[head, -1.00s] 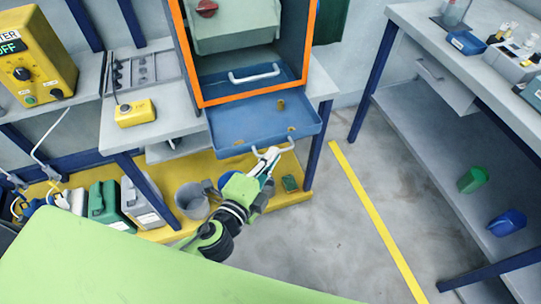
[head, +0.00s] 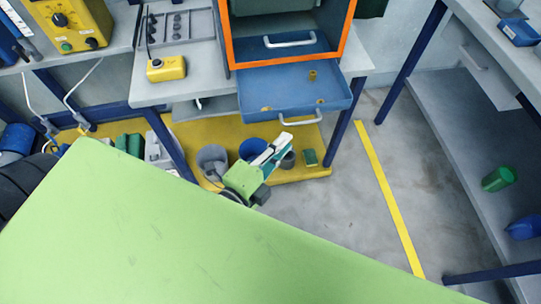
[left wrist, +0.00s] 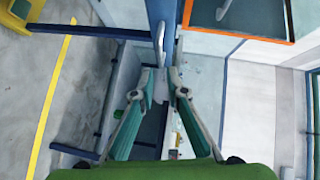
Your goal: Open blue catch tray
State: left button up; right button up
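The blue catch tray (head: 290,90) sticks out toward me below the orange-framed cabinet (head: 290,57), with its inside floor showing and a small brass-coloured piece (head: 313,75) in it. Its pale bar handle (head: 301,121) is on the front; in the left wrist view the tray (left wrist: 160,12) and handle (left wrist: 158,45) lie ahead of the fingers. My left gripper (head: 273,149) is below and left of the handle, apart from it. In the left wrist view its fingers (left wrist: 160,78) are spread with nothing between them. My right gripper is not in view.
A second pale handle (head: 290,42) sits above the tray. A yellow low shelf (head: 290,173) with buckets lies under the bench. A dark blue bench leg (head: 342,122) stands right of the tray. Grey floor (head: 330,215) is open to the right.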

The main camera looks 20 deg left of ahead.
pick_arm(q)
jog(key=shift+v, duration=2.35)
jog(key=s+a+f+n+g+y+p, duration=0.1)
jog(key=s+a+f+n+g, duration=0.25)
jog(key=f, duration=1.35)
jog(key=s+a+f+n+g+y, duration=0.2)
jog(key=s+a+f+n+g, duration=0.15)
jog(key=f, duration=1.35)
jog(key=s+a+f+n+g, duration=0.2)
jog(key=s+f+n+g, duration=0.5)
jog(key=s+f, duration=1.1)
jog(key=s+n+p, duration=0.1)
jog(key=s+n, duration=0.1)
jog(key=s, duration=0.1)
jog(key=shift+a+g, duration=0.15)
jog(key=shift+g, duration=0.25)
